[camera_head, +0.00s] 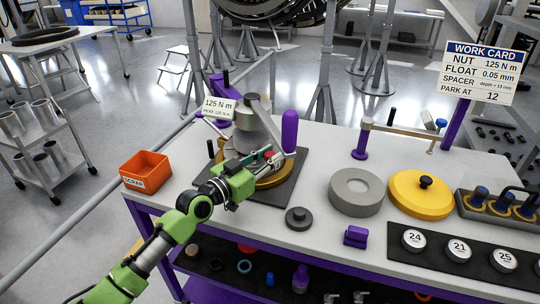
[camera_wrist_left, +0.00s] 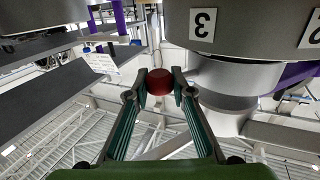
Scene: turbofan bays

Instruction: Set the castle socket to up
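My left gripper (camera_head: 262,160) reaches in from the left beside the grey conical fixture (camera_head: 256,130) on the workbench. In the left wrist view the two fingertips of the gripper (camera_wrist_left: 160,82) sit against opposite sides of a small red knob (camera_wrist_left: 160,85), with no clear gap. The red knob (camera_head: 269,155) shows only in part in the head view. A grey drum marked 3 (camera_wrist_left: 225,35) fills the upper right of the wrist view. I cannot tell which part is the castle socket or how it is set. My right gripper is not in view.
An orange scrap bin (camera_head: 146,171) stands left of the gripper. A purple upright post (camera_head: 289,131) rises close to its right.

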